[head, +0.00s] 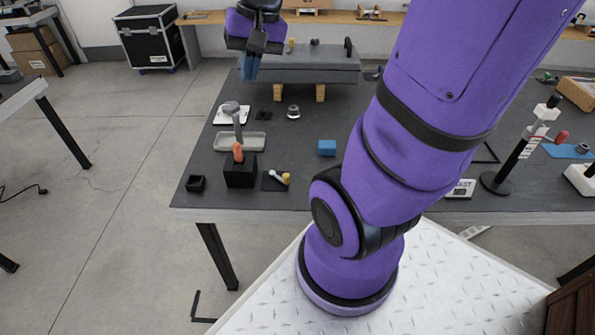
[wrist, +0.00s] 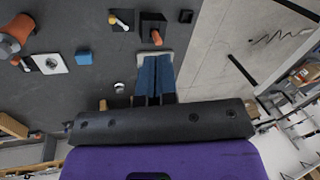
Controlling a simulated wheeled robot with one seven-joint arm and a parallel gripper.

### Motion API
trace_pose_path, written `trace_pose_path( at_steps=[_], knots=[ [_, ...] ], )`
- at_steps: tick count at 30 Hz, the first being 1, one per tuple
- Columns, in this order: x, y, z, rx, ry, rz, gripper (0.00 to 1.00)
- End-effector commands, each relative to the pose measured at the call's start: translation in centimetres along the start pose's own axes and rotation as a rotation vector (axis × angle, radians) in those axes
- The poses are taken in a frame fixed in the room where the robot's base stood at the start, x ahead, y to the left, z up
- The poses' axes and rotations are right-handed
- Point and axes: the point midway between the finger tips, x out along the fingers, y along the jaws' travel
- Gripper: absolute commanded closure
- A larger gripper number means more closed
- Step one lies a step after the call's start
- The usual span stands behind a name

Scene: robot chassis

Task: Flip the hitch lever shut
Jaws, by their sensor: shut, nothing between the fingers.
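My gripper (head: 250,72) is high over the back left of the dark table, pointing down, its blue fingers together and empty. The fingers also show in the wrist view (wrist: 154,64). No part is clearly marked as the hitch lever. One candidate is a black block (head: 240,174) with an orange grip (head: 238,152) standing up from it; this block is also in the wrist view (wrist: 152,22). Another is a small yellow-and-white lever (head: 281,178) on a black plate, lying slanted beside the block. My gripper is apart from both. Whether either is open or shut is unclear.
A grey shallow tray (head: 260,142) lies behind the block. A small black cup (head: 196,183) is left of it and a blue cube (head: 327,148) to the right. A raised grey slab (head: 310,68) is at the back. A dark stand (head: 512,166) rises at the right.

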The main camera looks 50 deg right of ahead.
Motion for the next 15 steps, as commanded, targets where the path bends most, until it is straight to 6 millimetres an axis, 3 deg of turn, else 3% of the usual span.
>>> trace_pose_path(
  at_steps=[15],
  knots=[
    [6.9, 7.5, -6.9, 0.494, -0.184, -0.117, 1.00]
  ],
)
